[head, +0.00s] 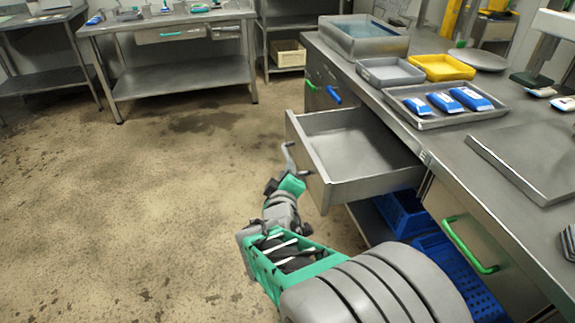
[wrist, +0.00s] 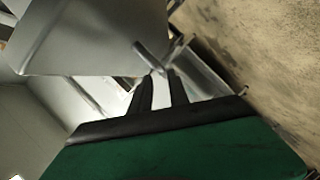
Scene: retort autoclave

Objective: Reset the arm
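My gripper (wrist: 160,76) is at the front of the pulled-out steel drawer. In the wrist view its two dark fingers stand a little apart, with a light gap between them. The drawer's grey handle (wrist: 147,54) shows just past the fingertips; whether they touch it I cannot tell. In the head view my gripper (head: 285,184) is low beside the handle (head: 289,158), its fingers partly hidden. My arm reaches forward from the bottom of the picture. The open drawer (head: 318,178) looks empty inside.
The steel counter (head: 440,140) on the right carries a tray (head: 455,118) of blue-and-white packs, a yellow tray (head: 441,67) and a grey basin (head: 363,38). Blue crates (head: 462,278) sit below. A steel table (head: 180,75) stands at the back. The floor on the left is clear.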

